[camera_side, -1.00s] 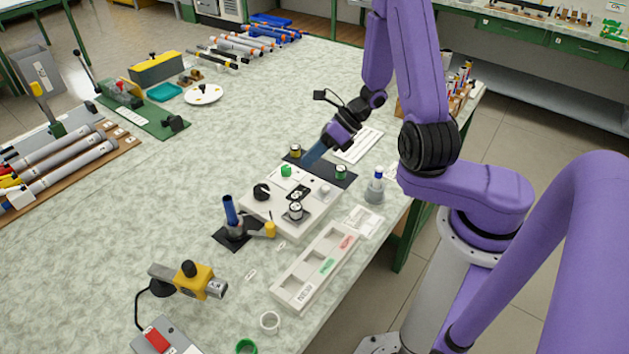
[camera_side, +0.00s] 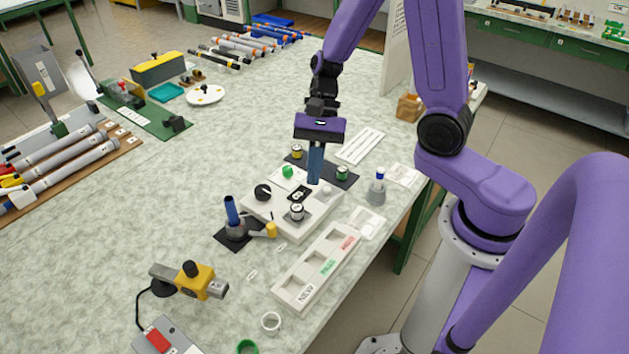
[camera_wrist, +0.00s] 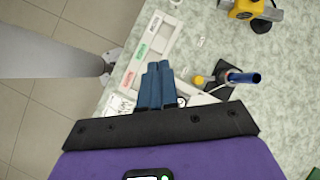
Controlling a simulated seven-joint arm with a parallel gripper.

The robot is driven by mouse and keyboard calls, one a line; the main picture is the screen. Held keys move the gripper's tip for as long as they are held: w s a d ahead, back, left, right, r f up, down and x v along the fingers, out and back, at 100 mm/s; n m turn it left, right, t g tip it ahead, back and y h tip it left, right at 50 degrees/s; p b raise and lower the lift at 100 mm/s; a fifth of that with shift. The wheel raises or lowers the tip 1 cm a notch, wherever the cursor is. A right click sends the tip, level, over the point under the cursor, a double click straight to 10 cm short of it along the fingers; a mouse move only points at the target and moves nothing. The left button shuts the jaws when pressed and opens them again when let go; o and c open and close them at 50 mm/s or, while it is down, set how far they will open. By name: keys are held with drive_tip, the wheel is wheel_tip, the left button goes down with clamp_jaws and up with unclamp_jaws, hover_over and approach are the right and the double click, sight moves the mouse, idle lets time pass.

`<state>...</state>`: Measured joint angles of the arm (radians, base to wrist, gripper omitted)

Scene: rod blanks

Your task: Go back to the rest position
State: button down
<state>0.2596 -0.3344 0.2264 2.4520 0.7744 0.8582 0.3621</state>
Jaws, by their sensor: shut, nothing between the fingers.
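My gripper (camera_side: 314,183) has blue fingers that point down over the back of a white fixture block (camera_side: 262,212) on the table. The fingers are closed together with nothing between them. In the wrist view my gripper (camera_wrist: 158,68) shows its blue fingers side by side, covering most of the block. Whether the fingertips touch anything is hard to tell. The block carries a black knob (camera_side: 262,191), a green knob (camera_side: 288,171) and a white-topped round part (camera_side: 296,211).
A compartment tray (camera_side: 290,292) lies in front of the block. A blue rod in a stand (camera_side: 231,211) and a yellow clamp device (camera_side: 196,281) are to the left. A bottle (camera_side: 377,188) stands to the right. The table's left middle is clear.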

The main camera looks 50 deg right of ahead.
drive_tip(key=s+d+r+n+t+h, duration=0.1)
drive_tip(key=s+r+n+h, duration=0.2)
drive_tip(key=s+n, duration=0.4)
drive_tip(key=s+d+r+n+t+h, duration=0.2)
drive_tip(key=s+n, duration=0.6)
drive_tip(key=n, duration=0.8)
drive_tip(key=shift+s+r+h, duration=0.2)
drive_tip(key=shift+r+h, duration=0.2)
drive_tip(key=shift+r, duration=0.4)
